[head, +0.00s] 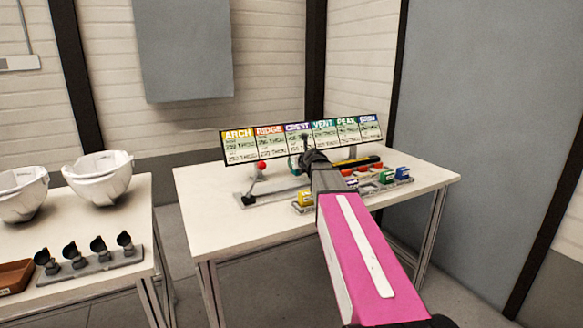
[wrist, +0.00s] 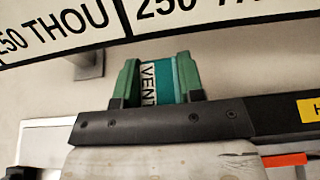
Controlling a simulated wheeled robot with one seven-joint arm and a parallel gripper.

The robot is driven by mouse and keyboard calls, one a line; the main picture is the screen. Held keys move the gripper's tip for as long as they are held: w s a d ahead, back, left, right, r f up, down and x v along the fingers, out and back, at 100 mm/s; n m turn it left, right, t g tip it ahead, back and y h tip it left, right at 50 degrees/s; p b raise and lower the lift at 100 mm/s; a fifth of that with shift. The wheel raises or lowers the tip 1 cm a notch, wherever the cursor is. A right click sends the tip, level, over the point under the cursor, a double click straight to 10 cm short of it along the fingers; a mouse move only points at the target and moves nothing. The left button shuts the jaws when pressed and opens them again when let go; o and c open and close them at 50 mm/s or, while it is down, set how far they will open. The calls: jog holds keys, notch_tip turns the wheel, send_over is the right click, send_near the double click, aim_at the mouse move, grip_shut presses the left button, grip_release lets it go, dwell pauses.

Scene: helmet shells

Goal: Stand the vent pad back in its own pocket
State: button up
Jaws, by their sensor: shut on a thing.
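The vent pad (wrist: 148,82), a teal block with a white VENT label, is between the two green fingers of my gripper (wrist: 158,68) in the wrist view. The gripper is shut on it. In the head view my gripper (head: 304,160) is above the table, in front of the sign board, and the pad is mostly hidden there. The pad rack (head: 300,209) lies along the table's right side, with yellow (head: 306,198), green (head: 386,177) and blue (head: 402,173) pads. My arm covers part of the rack, and I cannot make out the vent pocket clearly.
A sign board (head: 240,148) with coloured headings stands at the table's back. A red-knobbed gauge (head: 261,166) stands on a grey plate at left. A dark bar with a yellow label (wrist: 310,108) is at right. The table's front left (head: 220,225) is clear.

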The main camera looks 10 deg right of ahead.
jog(key=x, duration=0.4)
jog(key=shift+f, duration=0.5)
jog(key=shift+w+f, duration=0.1)
jog(key=shift+f, duration=0.05)
jog(key=shift+f, duration=0.15)
jog(key=o, duration=1)
